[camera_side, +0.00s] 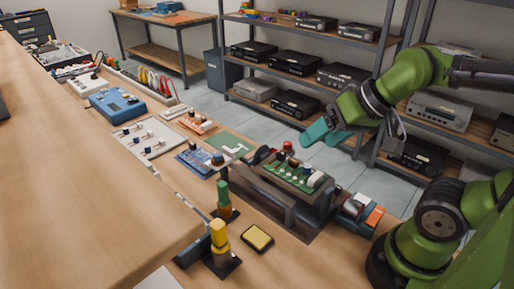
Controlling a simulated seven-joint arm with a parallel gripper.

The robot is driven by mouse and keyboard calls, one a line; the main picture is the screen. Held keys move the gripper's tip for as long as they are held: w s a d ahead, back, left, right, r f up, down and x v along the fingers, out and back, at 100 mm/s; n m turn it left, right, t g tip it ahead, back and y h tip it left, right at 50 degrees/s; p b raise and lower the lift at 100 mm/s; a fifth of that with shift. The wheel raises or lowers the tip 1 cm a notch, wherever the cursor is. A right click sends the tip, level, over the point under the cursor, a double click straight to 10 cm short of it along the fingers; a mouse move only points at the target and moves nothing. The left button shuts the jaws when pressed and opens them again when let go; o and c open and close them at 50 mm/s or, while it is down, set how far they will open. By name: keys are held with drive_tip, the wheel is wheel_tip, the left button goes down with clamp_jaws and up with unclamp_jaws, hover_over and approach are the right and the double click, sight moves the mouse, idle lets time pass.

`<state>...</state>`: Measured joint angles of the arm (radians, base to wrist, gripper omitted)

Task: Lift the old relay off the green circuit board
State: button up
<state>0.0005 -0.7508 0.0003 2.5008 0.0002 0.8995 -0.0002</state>
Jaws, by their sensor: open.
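A green circuit board (286,174) sits on a dark metal holder (262,193) on the workbench. Several small parts stand on the board. A pale block-shaped part (317,179) stands at its right end, and a red part (287,147) shows at its far edge. I cannot tell for sure which part is the old relay. My gripper (328,134), with teal fingers, is in the air above and to the right of the board. It is open and apart from the board, with nothing visible between its fingers.
Blue (201,160) and orange (197,126) boards lie left of the holder. Green (223,193) and yellow (218,236) upright handles and a yellow sponge-like pad (257,238) stand or lie in front. An orange-and-blue item (361,211) lies right of the holder. Shelves of equipment stand behind.

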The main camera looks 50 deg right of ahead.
drive_tip(key=shift+c, duration=0.4)
drive_tip(key=c, duration=0.3)
drive_tip(key=shift+f, duration=0.1)
drive_tip(key=shift+c, duration=0.2)
drive_tip(key=n+g+h, duration=0.2)
drive_tip(key=n+g, duration=0.2)
drive_tip(key=g, duration=0.3)
hover_over(283, 153)
drive_tip(key=f, duration=0.8)
drive_tip(key=shift+w+a+f, duration=0.1)
drive_tip(key=shift+w+f, duration=0.2)
drive_tip(key=shift+s+f, duration=0.15)
drive_tip(key=shift+f, duration=1.25)
drive_tip(key=shift+s+f, duration=0.15)
drive_tip(key=shift+f, duration=1.2)
